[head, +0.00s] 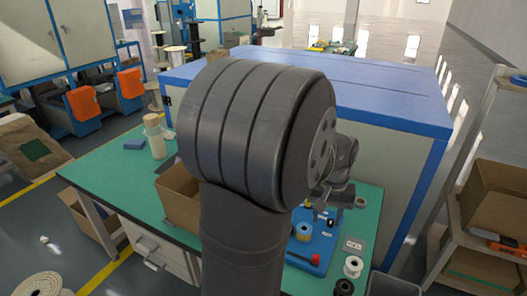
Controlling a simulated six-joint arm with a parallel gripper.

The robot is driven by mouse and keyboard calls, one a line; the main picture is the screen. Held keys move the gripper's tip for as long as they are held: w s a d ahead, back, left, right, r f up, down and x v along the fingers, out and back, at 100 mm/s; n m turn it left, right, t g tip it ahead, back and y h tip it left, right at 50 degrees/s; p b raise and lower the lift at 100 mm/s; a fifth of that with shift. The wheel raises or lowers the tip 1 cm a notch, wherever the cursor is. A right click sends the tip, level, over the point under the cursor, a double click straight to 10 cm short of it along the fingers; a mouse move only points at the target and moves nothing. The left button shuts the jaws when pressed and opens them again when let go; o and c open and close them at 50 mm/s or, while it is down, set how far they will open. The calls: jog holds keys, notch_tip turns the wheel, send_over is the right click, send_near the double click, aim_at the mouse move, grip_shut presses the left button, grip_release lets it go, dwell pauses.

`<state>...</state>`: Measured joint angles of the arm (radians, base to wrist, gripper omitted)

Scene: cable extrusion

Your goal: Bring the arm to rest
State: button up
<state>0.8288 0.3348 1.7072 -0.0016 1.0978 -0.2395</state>
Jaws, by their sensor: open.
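My arm fills the middle of the head view, with a large dark grey joint and link in front. Beyond it, on the right, the wrist end shows in part. My gripper (322,212) is small and partly hidden there, above the blue board (320,243) on the green table (110,172). It is open, and I see nothing held in it.
An open cardboard box (177,200) stands on the table just left of my arm. White spools (352,266) lie near the table's right front. A large blue-topped cabinet (400,110) stands behind the table. A shelf with boxes (495,195) is at the right.

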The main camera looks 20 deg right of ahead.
aim_at(317, 257)
notch_tip(317, 257, down, 18)
jog(key=shift+w+a+r, duration=0.1)
jog(key=shift+r, duration=0.15)
dwell(0.4)
jog(key=shift+o, duration=0.2)
dwell(0.7)
